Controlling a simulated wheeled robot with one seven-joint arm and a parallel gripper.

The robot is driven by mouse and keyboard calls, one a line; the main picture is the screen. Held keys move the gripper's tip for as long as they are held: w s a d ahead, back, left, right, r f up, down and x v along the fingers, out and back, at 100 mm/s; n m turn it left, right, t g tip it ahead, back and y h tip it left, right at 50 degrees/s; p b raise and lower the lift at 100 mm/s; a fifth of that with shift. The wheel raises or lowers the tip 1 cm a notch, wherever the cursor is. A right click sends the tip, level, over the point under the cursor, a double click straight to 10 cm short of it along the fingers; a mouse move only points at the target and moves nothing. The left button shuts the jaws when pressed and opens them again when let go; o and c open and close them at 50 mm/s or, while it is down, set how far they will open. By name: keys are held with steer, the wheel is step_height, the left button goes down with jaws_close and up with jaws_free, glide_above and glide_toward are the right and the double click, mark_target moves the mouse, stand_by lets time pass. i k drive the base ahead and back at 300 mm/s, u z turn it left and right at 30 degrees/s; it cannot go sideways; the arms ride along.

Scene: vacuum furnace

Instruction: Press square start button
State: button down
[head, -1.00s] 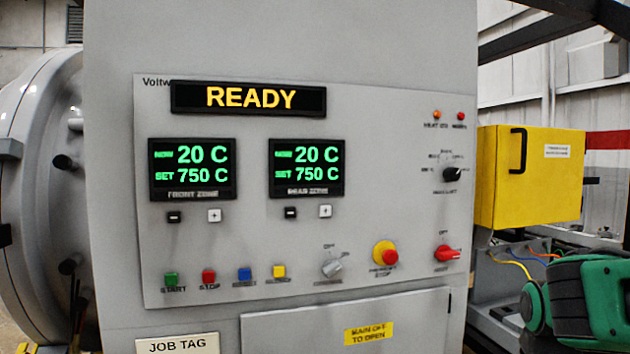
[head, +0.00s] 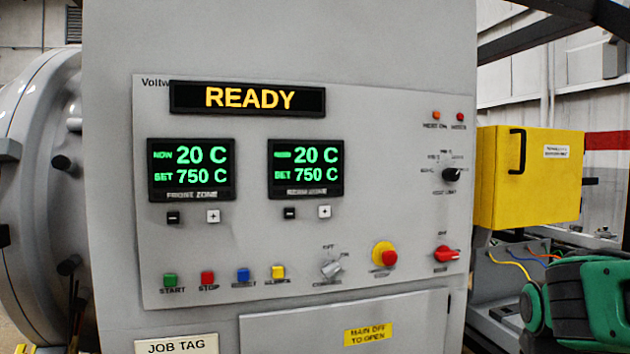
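The display (head: 248,98) above reads READY in yellow. My gripper is not in view, so its state and its distance from the button do not show. Nothing covers the start button.
A blue button (head: 243,275), a yellow button (head: 278,272), a selector knob (head: 331,268) and a red emergency stop (head: 384,255) continue the row rightward. The round furnace body (head: 35,200) is at left.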

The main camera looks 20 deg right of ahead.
mark_target(171, 281)
steer(key=k, duration=1.3)
steer(key=u, duration=0.55)
steer(key=i, duration=1.5)
steer(key=u, duration=0.05)
